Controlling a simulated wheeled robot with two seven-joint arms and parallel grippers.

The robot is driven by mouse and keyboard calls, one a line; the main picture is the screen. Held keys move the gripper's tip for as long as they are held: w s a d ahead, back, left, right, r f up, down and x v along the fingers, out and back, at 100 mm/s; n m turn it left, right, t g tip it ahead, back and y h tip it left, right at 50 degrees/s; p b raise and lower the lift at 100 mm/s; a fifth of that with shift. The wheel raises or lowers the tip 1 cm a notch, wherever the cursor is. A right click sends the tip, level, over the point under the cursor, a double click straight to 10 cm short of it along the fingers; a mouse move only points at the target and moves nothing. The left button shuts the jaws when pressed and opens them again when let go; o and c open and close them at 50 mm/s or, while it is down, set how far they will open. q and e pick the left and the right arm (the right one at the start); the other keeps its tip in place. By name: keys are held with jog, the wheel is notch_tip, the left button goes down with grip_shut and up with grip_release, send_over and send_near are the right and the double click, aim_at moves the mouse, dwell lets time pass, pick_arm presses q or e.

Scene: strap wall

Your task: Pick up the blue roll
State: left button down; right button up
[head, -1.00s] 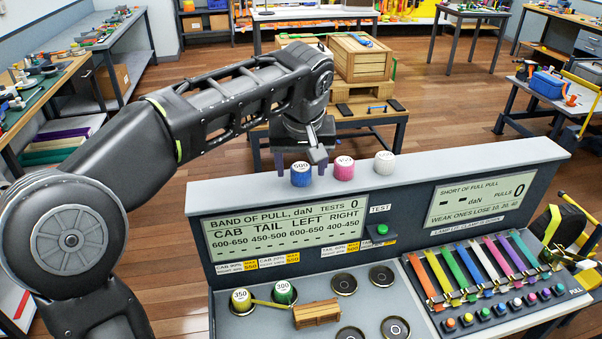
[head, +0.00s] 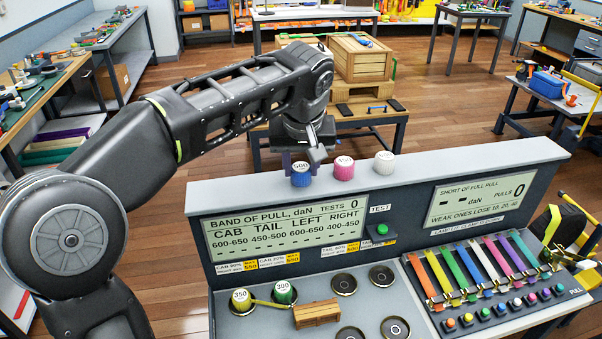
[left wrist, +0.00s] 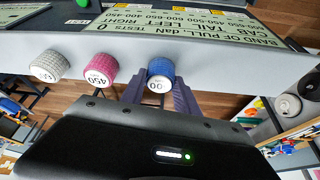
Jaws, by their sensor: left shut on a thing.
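The blue roll (head: 301,178), its white top marked 500, is at the left of the short row on the console's top ledge (head: 440,174). My left gripper (head: 302,167) reaches over from behind, with its purple fingers shut on the blue roll. In the left wrist view the blue roll (left wrist: 160,68) sits between the two fingers (left wrist: 160,88). I cannot tell whether its base is clear of the ledge. My right gripper is not in view.
A pink roll (head: 344,170) and a white roll (head: 384,163) stand to the right on the ledge. Below, a yellow roll (head: 241,301) and a green roll (head: 284,292) stand near a small wooden block (head: 317,314). Coloured straps (head: 470,265) fill the right panel.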

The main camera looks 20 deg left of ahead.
aim_at(302, 168)
pick_arm(q)
jog(key=shift+r, duration=0.5)
notch_tip(302, 168, up, 5)
jog(key=shift+f, duration=0.2)
notch_tip(302, 168, up, 4)
jog(key=p, duration=0.5)
jog(key=shift+r, duration=0.25)
